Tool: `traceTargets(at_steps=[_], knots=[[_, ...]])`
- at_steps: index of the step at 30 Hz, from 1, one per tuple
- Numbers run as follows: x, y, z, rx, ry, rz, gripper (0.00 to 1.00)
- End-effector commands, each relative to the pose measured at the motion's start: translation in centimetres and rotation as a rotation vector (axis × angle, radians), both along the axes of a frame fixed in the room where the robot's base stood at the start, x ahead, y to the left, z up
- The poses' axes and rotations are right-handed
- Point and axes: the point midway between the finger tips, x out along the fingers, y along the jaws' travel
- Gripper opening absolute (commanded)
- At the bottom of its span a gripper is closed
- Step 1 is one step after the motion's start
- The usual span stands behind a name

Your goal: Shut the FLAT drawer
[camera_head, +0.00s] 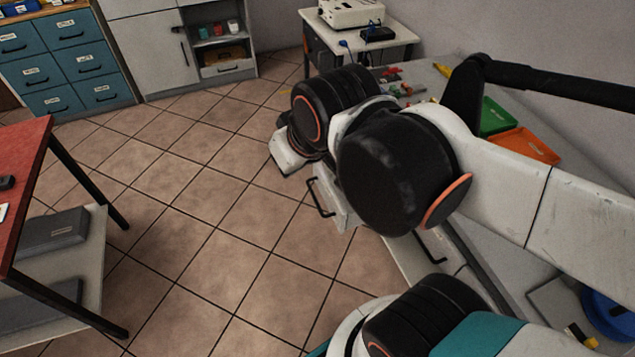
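A drawer front with a black bar handle (319,197) shows at the bench's left side, just below my arm, and it appears to stand out from the bench. Most of this drawer is hidden by my arm. A second black handle (432,248) shows nearer, on the same bench side. I cannot read a FLAT label on either, so I cannot tell which is the FLAT drawer. My arm reaches across the bench edge, with its far joints above the floor side. The fingers of my gripper are not visible.
Blue labelled drawers (71,60) and a white cabinet (148,50) stand at the back left. A red-topped table (24,160) is at left. The tiled floor (190,230) between is clear. Green (494,116) and orange (524,145) trays lie on the bench.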

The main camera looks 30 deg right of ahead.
Motion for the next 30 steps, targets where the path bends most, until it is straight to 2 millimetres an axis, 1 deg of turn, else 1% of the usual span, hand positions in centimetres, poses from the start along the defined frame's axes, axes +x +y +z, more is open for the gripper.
traceTargets(at_steps=[1, 6, 11, 14, 20, 23, 26, 30], knots=[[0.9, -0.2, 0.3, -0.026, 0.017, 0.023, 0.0], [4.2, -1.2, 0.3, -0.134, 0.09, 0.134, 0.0], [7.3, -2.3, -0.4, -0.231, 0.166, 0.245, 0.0], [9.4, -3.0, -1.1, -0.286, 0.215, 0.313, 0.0], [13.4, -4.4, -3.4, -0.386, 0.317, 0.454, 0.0], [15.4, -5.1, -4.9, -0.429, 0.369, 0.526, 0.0], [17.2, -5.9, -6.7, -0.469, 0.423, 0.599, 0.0], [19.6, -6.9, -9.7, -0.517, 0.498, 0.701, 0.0]])
